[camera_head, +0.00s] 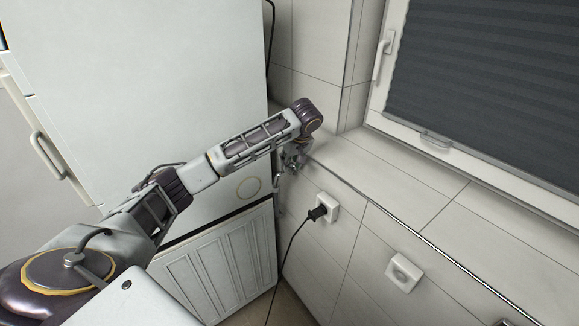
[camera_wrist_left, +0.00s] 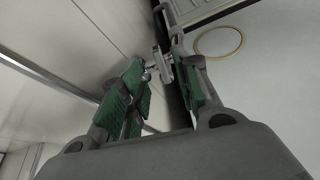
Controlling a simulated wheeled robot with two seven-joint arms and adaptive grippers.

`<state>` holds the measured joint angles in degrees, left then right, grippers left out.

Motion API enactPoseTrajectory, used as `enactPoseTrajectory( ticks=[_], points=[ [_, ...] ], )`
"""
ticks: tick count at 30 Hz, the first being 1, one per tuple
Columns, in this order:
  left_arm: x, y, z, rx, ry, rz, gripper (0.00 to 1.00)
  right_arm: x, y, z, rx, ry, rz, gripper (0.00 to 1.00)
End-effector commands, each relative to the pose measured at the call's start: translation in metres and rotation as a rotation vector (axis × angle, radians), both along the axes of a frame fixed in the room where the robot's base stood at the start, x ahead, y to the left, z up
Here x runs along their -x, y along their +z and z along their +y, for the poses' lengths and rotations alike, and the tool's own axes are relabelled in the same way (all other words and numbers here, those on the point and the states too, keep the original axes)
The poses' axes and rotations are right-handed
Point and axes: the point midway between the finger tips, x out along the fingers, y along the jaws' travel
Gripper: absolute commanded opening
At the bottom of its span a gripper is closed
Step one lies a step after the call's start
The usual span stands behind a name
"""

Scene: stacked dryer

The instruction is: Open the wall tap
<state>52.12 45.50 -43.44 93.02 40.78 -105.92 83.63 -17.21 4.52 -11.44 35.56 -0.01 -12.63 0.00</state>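The wall tap (camera_head: 279,180) is a small metallic fitting on the tiled wall, in the narrow gap beside the white appliance. It is small and partly hidden by my gripper in the head view. My left gripper (camera_head: 292,157) is at the tap, at the end of my outstretched left arm. In the left wrist view the tap (camera_wrist_left: 160,64) shows between and just beyond the green-padded fingertips of my left gripper (camera_wrist_left: 160,78). The fingers are apart; I cannot tell whether either touches the tap. My right gripper is not in view.
The white stacked appliance (camera_head: 150,80) stands close on the left. A socket with a black plug (camera_head: 318,212) and hanging cable is right of the tap. Another white wall fitting (camera_head: 404,272) is further right. A tiled ledge (camera_head: 390,185) runs below the window blind (camera_head: 490,80).

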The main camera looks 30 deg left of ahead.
Motion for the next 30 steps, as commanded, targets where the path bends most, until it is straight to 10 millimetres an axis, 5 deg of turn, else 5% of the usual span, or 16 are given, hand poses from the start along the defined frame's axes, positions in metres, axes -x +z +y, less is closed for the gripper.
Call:
enactPoseTrajectory(
  ticks=[9,21,30],
  points=[
    [-0.006,-0.028,0.010,0.000,0.000,0.001,0.32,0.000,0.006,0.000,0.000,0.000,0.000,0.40],
    [-0.007,-0.034,0.012,0.000,0.000,0.000,0.32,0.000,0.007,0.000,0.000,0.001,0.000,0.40],
    [-0.007,-0.034,0.012,0.000,0.000,0.000,0.00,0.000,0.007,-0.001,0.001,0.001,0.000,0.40]
  ],
)
